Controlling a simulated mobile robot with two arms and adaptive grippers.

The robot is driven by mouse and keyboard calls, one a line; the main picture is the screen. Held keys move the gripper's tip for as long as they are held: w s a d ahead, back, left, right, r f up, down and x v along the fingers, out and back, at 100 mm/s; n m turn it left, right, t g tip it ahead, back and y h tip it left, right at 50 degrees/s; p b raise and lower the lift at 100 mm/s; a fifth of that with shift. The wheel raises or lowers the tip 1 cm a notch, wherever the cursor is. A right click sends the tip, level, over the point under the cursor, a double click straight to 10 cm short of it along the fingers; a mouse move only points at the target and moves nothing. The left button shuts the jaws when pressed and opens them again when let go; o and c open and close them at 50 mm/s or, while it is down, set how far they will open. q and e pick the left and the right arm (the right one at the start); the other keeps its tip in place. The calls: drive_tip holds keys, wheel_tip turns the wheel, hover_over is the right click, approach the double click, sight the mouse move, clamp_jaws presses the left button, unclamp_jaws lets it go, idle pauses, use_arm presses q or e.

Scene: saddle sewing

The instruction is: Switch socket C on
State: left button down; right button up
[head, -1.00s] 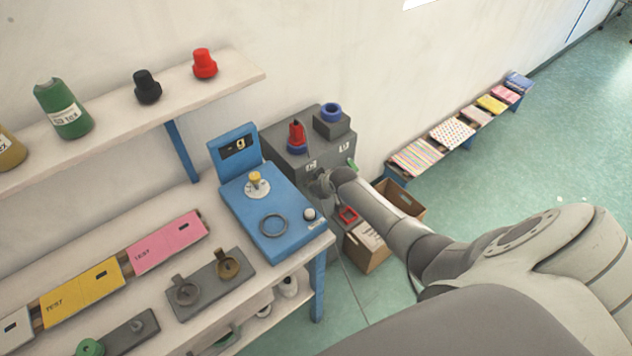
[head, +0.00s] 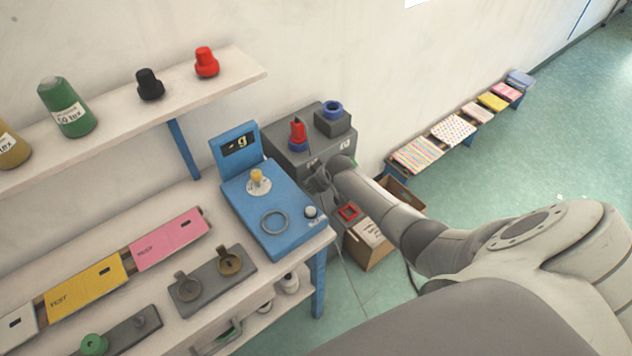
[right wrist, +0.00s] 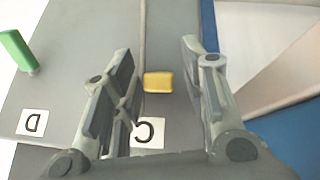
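A grey box (head: 285,145) stands against the wall, past the blue scale. In the right wrist view its face carries a yellow switch (right wrist: 158,82) by the label C (right wrist: 148,132), and a green lever (right wrist: 18,50) by the label D (right wrist: 32,122). My right gripper (right wrist: 158,58) is open and empty. Its fingers are apart, one on each side of the yellow switch in that view; I cannot tell how deep they reach. My left gripper is not in view.
A blue scale (head: 265,205) stands on the workbench, left of the gripper. A cardboard box (head: 368,250) is on the floor below my arm.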

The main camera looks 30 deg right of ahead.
drive_tip(key=v, duration=1.2)
idle(0.4)
drive_tip(key=shift+s, duration=0.1)
idle(0.4)
